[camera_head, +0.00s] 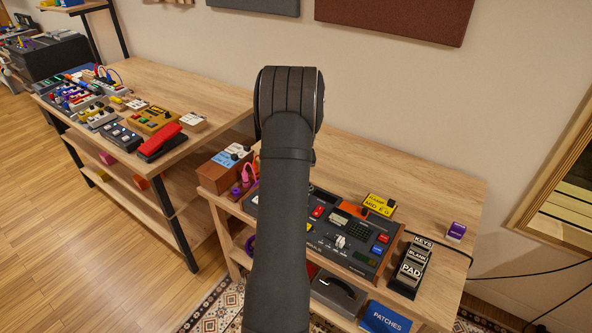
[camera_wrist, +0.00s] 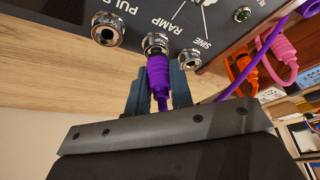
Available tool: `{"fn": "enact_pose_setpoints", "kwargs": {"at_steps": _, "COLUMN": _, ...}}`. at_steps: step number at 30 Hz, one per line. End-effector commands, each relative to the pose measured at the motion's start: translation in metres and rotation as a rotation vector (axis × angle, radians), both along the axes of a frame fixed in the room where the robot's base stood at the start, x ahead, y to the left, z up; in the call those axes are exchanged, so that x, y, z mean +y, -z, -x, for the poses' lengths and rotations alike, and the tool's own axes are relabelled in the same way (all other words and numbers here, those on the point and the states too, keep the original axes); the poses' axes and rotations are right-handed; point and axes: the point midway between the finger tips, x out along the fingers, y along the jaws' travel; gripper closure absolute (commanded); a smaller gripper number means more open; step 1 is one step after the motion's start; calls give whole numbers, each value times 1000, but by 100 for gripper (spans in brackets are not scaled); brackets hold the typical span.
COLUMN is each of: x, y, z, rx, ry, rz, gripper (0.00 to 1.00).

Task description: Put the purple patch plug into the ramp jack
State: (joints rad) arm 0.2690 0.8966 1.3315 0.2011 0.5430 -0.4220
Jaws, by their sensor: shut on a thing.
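In the wrist view my gripper (camera_wrist: 158,92) is shut on the purple patch plug (camera_wrist: 158,72), one finger on each side of it. The plug points up at the ramp jack (camera_wrist: 155,42), the middle of three jacks on the dark panel (camera_wrist: 160,14). Its front end meets or overlaps the lower part of the jack's metal ring; I cannot tell how deep it sits. A purple cable (camera_wrist: 262,62) loops to the right. In the head view my own arm hides the gripper, the plug and the jack.
The pulse jack (camera_wrist: 106,29) and sine jack (camera_wrist: 188,59) flank the ramp jack closely. Orange (camera_wrist: 243,74) and pink (camera_wrist: 277,50) plugs are at the right. In the head view a control console (camera_head: 345,232) and a pedal labelled PAD (camera_head: 411,266) stand on the wooden table (camera_head: 440,195).

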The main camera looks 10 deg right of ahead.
Motion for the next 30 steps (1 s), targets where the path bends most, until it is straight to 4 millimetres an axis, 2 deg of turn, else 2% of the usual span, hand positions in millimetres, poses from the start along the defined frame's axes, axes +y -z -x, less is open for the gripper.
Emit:
{"fn": "enact_pose_setpoints", "kwargs": {"at_steps": 26, "x": 0, "y": 3, "z": 0, "rx": 0, "ry": 0, "rz": 0, "gripper": 100}}
{"fn": "enact_pose_setpoints", "kwargs": {"at_steps": 27, "x": 0, "y": 3, "z": 0, "rx": 0, "ry": 0, "rz": 0, "gripper": 76}}
{"fn": "enact_pose_setpoints", "kwargs": {"at_steps": 30, "x": 0, "y": 3, "z": 0, "rx": 0, "ry": 0, "rz": 0, "gripper": 56}}
